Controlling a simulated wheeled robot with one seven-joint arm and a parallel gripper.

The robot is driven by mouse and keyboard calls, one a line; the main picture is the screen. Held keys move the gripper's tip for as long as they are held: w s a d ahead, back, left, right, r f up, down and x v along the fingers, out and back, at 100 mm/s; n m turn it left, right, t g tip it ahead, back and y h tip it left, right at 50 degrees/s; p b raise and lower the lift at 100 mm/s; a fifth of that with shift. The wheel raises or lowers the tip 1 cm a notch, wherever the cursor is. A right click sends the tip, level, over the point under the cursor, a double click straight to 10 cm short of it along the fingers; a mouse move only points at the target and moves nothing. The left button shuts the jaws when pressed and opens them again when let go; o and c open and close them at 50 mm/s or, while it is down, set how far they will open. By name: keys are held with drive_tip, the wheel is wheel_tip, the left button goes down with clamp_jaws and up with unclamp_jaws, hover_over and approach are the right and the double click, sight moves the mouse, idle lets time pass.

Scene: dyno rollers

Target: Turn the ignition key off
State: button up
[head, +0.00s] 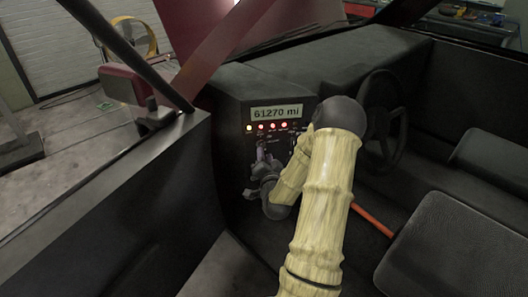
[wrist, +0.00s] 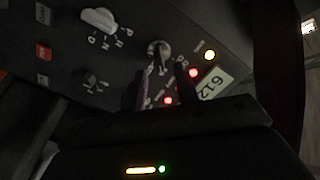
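The ignition switch (wrist: 159,49) is a round grey knob-like piece on the dark dash panel, in the upper middle of the wrist view. A thin key-like part seems to point down from it, but it is too dark to tell its exact turn. My gripper (wrist: 163,76) faces the panel with its two dark fingers apart, just below the switch in that view. I see no clear contact with it. In the head view my gripper (head: 262,157) is at the dash below the lights, and the arm hides part of the panel there.
A display reading 61270 mi (head: 276,113) sits above a row of lit yellow and red lights (head: 272,126). A pale selector knob (wrist: 100,19) marked P, R, N, D is near the switch. The steering wheel (head: 397,122) is right of my arm; the door (head: 150,190) is left.

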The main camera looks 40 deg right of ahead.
drive_tip(key=x, duration=0.3)
drive_tip(key=shift+w+d, duration=0.15)
drive_tip(key=shift+w, duration=0.05)
drive_tip(key=shift+c, duration=0.2)
clamp_jaws()
